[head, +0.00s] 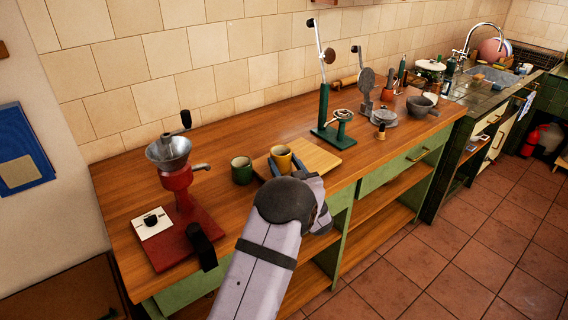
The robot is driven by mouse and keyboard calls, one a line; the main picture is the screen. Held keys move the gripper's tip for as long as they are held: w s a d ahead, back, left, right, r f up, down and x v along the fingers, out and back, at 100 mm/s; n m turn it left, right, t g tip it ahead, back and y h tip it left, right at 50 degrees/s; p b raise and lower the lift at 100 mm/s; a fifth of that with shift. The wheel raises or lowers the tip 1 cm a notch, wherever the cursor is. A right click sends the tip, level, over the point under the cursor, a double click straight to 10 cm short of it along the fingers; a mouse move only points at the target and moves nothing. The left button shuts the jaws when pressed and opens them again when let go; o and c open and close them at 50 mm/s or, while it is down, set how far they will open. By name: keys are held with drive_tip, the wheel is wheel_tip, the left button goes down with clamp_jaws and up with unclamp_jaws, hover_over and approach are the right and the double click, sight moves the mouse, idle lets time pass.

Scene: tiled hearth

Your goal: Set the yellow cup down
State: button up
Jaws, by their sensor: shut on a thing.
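The yellow cup (281,156) is over the left part of a light wooden board (313,157) on the wooden counter. My gripper (287,163) reaches in from the front and is shut on the yellow cup. The cup looks upright. My wrist hides the near part of the board, and I cannot tell whether the cup's base touches the board. A green cup (242,171) stands on the counter just left of the board, apart from the yellow cup.
A red grinder (177,184) with a metal funnel stands at the left. A green lever press (324,110) stands at the board's back right. A grey mortar (419,105) and other kitchenware stand farther right. Bare counter (235,125) lies behind the green cup.

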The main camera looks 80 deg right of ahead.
sight(285, 163)
drive_tip(key=o, duration=1.3)
drive_tip(key=shift+c, duration=0.2)
drive_tip(key=shift+r+p, duration=0.2)
drive_tip(key=shift+p, duration=0.1)
drive_tip(key=shift+s+a+f, duration=0.15)
drive_tip(key=shift+s+a, duration=0.05)
drive_tip(key=shift+a, duration=0.1)
drive_tip(key=shift+b+v, duration=0.65)
drive_tip(key=shift+v, duration=1.8)
